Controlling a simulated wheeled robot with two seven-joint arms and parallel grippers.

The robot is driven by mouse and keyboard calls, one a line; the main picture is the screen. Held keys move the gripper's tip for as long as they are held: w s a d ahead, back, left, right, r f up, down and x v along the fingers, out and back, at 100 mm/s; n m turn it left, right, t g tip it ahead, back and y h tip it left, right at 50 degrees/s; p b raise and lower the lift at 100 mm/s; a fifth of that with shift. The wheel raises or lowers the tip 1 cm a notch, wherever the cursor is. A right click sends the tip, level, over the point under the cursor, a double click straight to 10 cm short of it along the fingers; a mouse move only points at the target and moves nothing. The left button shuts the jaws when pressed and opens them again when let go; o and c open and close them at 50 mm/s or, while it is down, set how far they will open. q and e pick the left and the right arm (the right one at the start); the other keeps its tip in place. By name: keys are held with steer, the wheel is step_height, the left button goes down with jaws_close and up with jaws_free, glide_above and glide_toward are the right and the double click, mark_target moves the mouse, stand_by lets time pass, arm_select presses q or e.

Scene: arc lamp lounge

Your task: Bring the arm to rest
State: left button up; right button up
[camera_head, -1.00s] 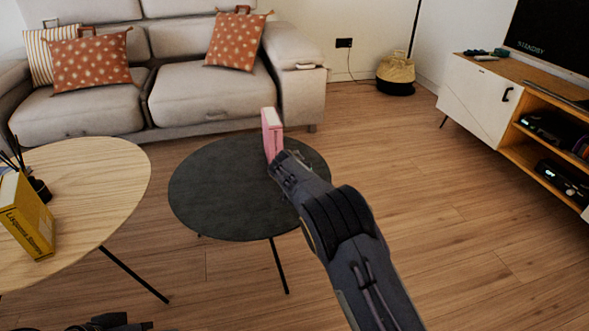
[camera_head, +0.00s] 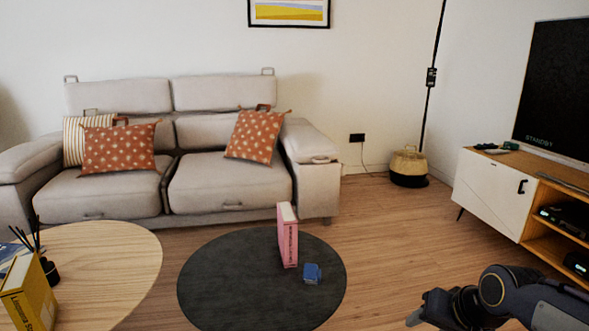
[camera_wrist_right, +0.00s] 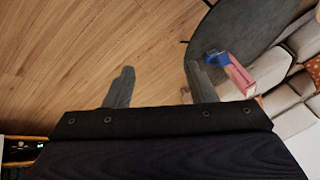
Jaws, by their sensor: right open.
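My right arm is folded low at the bottom right of the head view, with its gripper (camera_head: 424,310) over the floor, right of the dark round table (camera_head: 215,285). The right wrist view shows this gripper (camera_wrist_right: 160,78) open, its two fingers apart with only wood floor between them. A pink book (camera_head: 288,240) stands upright on the dark table, apart from the gripper; it also shows in the right wrist view (camera_wrist_right: 239,76). My left gripper is not in view.
A small blue object (camera_head: 312,273) lies beside the book. A light wood table (camera_head: 110,260) with a yellow box (camera_head: 28,298) is at left. A grey sofa (camera_head: 230,182) stands behind, a TV cabinet (camera_head: 490,192) at right. Floor between dark table and cabinet is clear.

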steer(key=s+a+f+n+y, duration=0.1)
steer(key=s+a+f, duration=0.15)
steer(key=s, duration=0.75)
steer(key=s+a+f+n+y, duration=0.1)
steer(key=s+a+f+n, duration=0.15)
steer(key=s, duration=0.75)
step_height(320, 180, up, 38)
steer(key=p, duration=3.6)
steer(key=shift+m+p, duration=0.4)
steer(key=shift+m, duration=0.05)
